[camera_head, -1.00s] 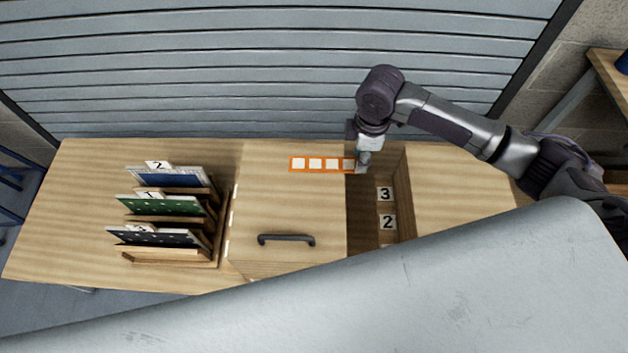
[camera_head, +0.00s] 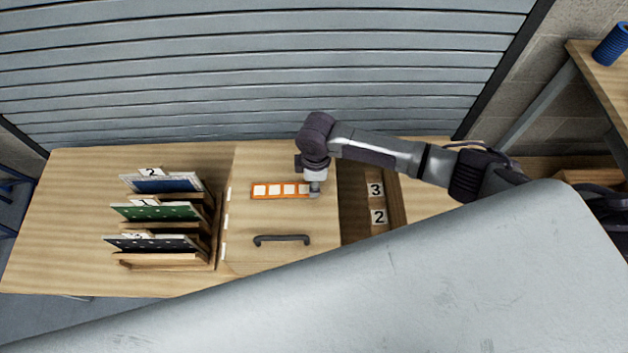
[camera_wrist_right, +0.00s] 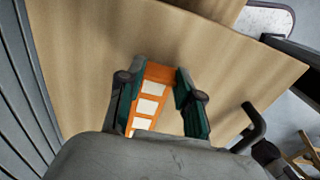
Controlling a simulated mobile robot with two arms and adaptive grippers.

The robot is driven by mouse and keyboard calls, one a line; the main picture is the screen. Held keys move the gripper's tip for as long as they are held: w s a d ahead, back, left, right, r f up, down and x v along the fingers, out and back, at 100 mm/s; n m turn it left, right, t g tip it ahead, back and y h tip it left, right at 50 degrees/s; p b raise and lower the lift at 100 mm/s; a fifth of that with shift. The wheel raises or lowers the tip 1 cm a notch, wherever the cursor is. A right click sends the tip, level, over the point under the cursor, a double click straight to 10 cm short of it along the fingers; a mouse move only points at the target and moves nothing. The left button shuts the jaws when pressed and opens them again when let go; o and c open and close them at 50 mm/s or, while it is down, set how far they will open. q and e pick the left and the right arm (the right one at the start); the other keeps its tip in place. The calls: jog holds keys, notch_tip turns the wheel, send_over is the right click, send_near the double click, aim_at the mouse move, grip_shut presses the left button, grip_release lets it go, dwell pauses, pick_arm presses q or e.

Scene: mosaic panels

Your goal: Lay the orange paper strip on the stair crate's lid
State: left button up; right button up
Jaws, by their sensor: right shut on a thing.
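The orange paper strip (camera_head: 281,190) with several white squares is over the back part of the wooden lid (camera_head: 255,220), which has a dark handle (camera_head: 282,239) near its front. My right gripper (camera_head: 315,190) is shut on the strip's right end. In the right wrist view the strip (camera_wrist_right: 152,92) runs between the fingers of this gripper (camera_wrist_right: 155,85), above the wood of the lid (camera_wrist_right: 85,60). I cannot tell whether the strip touches the lid. My left gripper is not in view.
Right of the lid is an open well with steps marked 3 (camera_head: 375,190) and 2 (camera_head: 378,217). A wooden rack (camera_head: 165,262) with blue, green and black panels stands left of the lid. A grey shutter (camera_head: 250,70) rises behind. A large grey surface hides the front right.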

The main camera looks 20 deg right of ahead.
jog(key=shift+f, duration=0.1)
jog(key=o, duration=0.9)
notch_tip(320, 180, up, 12)
jog(key=b, duration=0.1)
jog(key=shift+d, duration=0.15)
dwell(0.3)
